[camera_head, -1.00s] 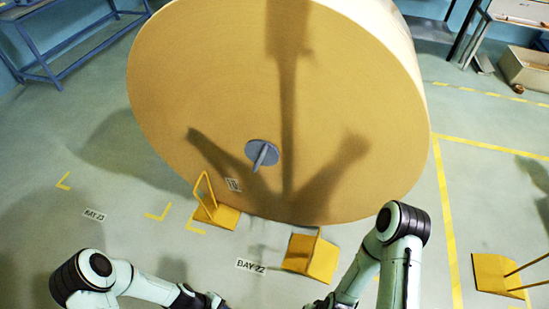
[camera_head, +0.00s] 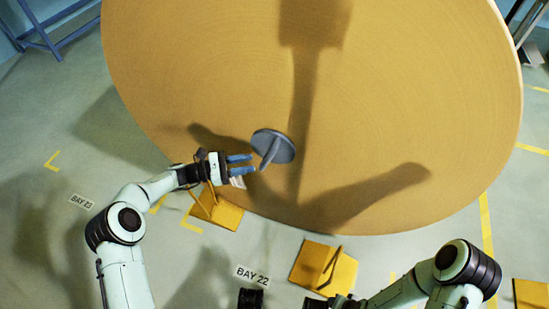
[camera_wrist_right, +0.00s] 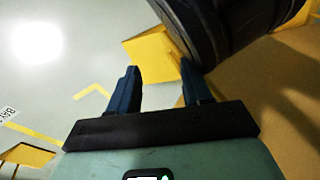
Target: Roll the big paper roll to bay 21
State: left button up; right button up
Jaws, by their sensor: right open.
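The big paper roll (camera_head: 400,110) stands on its edge and fills the upper head view, its flat brown face toward me. My right gripper (camera_wrist_right: 158,85) is open and empty in the wrist view, with the roll's brown face (camera_wrist_right: 275,85) at the right. Yellow chocks stand at the roll's foot, left (camera_head: 222,212) and right (camera_head: 318,262). No bay 21 sign shows.
Floor signs read BAY 22 (camera_head: 252,275) in front and BAY 23 (camera_head: 81,201) at left. Yellow lines (camera_head: 487,225) mark the floor at right. A blue metal frame (camera_head: 45,35) stands at upper left. Another yellow piece (camera_head: 531,293) lies at lower right.

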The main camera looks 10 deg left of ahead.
aim_at(264, 161)
pick_arm(q)
jog(key=x, duration=0.8)
jog(key=shift+f+b, duration=0.15)
jog(key=shift+b, duration=0.25)
jog(key=shift+w+d, duration=0.25)
jog(key=shift+d, duration=0.25)
pick_arm(e)
jog(key=shift+s+d+f+g, duration=0.1)
jog(key=shift+s+f+g, duration=0.2)
jog(key=shift+s+f, duration=0.55)
pick_arm(q)
grip_shut()
